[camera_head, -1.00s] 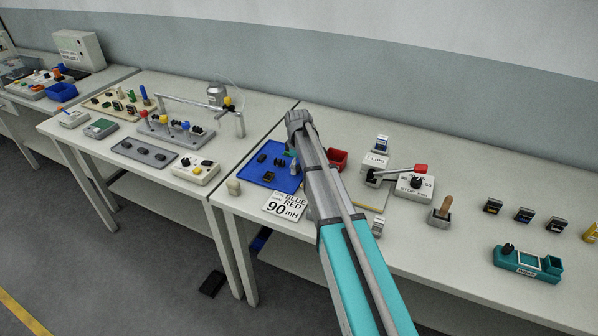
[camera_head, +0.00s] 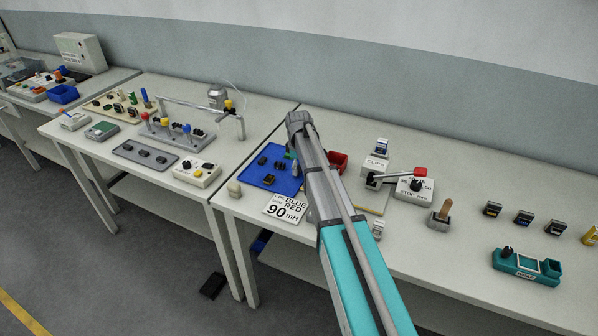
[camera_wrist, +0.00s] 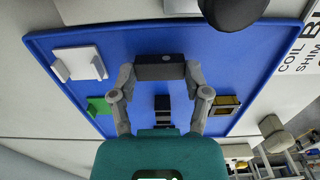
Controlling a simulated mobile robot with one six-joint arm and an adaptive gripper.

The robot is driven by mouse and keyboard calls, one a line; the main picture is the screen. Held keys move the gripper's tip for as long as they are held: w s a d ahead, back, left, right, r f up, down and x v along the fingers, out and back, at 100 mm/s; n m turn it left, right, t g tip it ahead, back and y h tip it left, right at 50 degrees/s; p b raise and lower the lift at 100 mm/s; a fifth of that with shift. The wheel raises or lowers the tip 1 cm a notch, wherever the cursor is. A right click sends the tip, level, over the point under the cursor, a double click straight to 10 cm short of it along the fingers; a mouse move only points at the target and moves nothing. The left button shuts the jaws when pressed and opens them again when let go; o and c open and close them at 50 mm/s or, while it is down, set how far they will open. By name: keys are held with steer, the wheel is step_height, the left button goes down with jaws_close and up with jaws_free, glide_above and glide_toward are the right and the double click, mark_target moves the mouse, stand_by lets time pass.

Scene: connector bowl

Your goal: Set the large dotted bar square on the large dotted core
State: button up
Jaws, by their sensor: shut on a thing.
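A dark bar (camera_wrist: 158,67) is gripped at its ends between the two fingers of my gripper (camera_wrist: 160,72) in the wrist view. One small mark shows near its right end; its dots are not clear. It appears over the blue tray (camera_wrist: 205,38); I cannot tell its height above it. A black stepped part (camera_wrist: 162,108) lies partly hidden behind my gripper body, and a black and yellow part (camera_wrist: 226,104) lies to its right. I cannot tell which part is the large dotted core. In the head view my arm hides the gripper's fingers and the bar.
A white U-shaped part (camera_wrist: 78,63) and a green part (camera_wrist: 100,105) are at the tray's left in the wrist view. The head view shows a white label card (camera_head: 287,207), a red bin (camera_head: 338,161) and a lever fixture (camera_head: 374,172) near the tray.

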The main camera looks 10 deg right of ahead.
steer(key=shift+r+p, duration=2)
steer(key=shift+r, duration=0.15)
steer(key=shift+r, duration=0.1)
step_height(320, 180, up, 15)
steer(key=p, duration=1.5)
steer(key=shift+r, duration=0.15)
steer(key=shift+a, duration=0.1)
